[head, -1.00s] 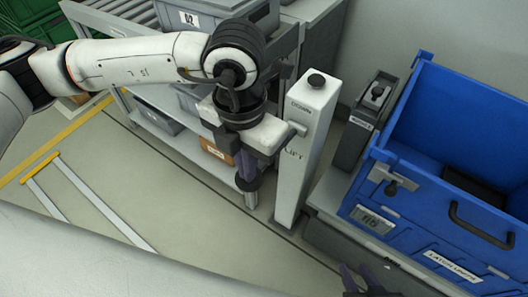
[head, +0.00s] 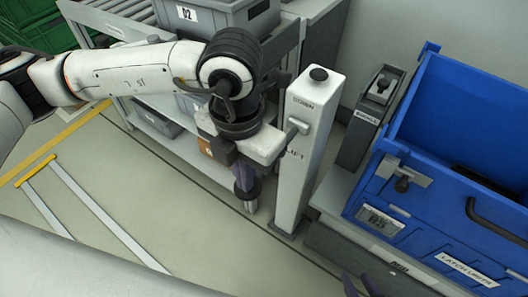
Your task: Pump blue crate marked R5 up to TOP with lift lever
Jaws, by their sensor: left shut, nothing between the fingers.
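The blue crate (head: 427,190) stands at the right on a grey base, with a tag (head: 381,220) on its near side that is hard to read. A short grey lever part (head: 298,125) sticks out of the post's upper side. My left gripper (head: 246,188) points down left of the post, shut and empty; its body hides any rest of the lever. My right gripper (head: 356,284) is cut off at the bottom edge, fingers apart.
A grey post with a black knob (head: 370,117) stands between lift post and crate. A roller rack at the back left holds a grey bin marked 02 (head: 215,15), with smaller bins below. Green crates (head: 38,22) are far left.

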